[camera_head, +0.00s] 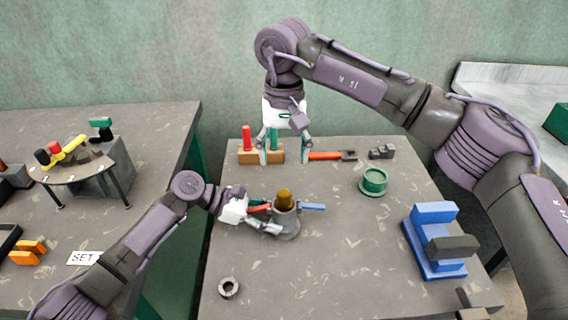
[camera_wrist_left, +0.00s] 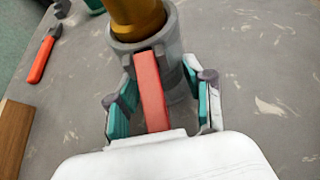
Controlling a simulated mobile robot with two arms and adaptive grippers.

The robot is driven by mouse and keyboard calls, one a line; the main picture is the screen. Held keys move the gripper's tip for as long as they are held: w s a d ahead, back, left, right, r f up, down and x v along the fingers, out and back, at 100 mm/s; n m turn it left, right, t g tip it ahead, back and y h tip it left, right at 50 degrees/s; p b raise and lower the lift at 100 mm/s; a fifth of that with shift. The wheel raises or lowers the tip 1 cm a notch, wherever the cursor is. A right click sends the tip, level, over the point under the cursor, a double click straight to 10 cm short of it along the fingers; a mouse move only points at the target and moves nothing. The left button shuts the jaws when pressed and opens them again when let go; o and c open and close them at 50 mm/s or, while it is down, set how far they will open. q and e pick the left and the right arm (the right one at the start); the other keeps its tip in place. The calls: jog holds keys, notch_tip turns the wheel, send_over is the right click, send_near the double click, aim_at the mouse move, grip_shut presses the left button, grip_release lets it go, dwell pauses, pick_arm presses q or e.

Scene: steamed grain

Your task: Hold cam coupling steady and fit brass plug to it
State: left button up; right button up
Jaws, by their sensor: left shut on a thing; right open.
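The grey cam coupling (camera_head: 287,223) stands upright on the table, with a red lever (camera_head: 259,208) on its left and a blue lever (camera_head: 312,207) on its right. The brass plug (camera_head: 284,198) sits upright in the coupling's top mouth; how deep it is seated I cannot tell. My left gripper (camera_head: 268,217) is shut on the coupling from the left. In the left wrist view its fingers lie on either side of the red lever (camera_wrist_left: 152,90), against the grey body (camera_wrist_left: 174,62). My right gripper (camera_head: 285,154) is open and empty, behind and above the plug.
A wooden block (camera_head: 247,157) with red and green handles stands behind the coupling. A red-handled tool (camera_head: 326,156), a dark block (camera_head: 382,152), a green ring-shaped part (camera_head: 373,181), a blue fixture (camera_head: 437,258) and a grey ring (camera_head: 229,288) lie around. The front middle is clear.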

pick_arm(q)
jog(key=shift+r, duration=0.15)
jog(key=o, duration=0.9)
jog(key=shift+o, duration=0.2)
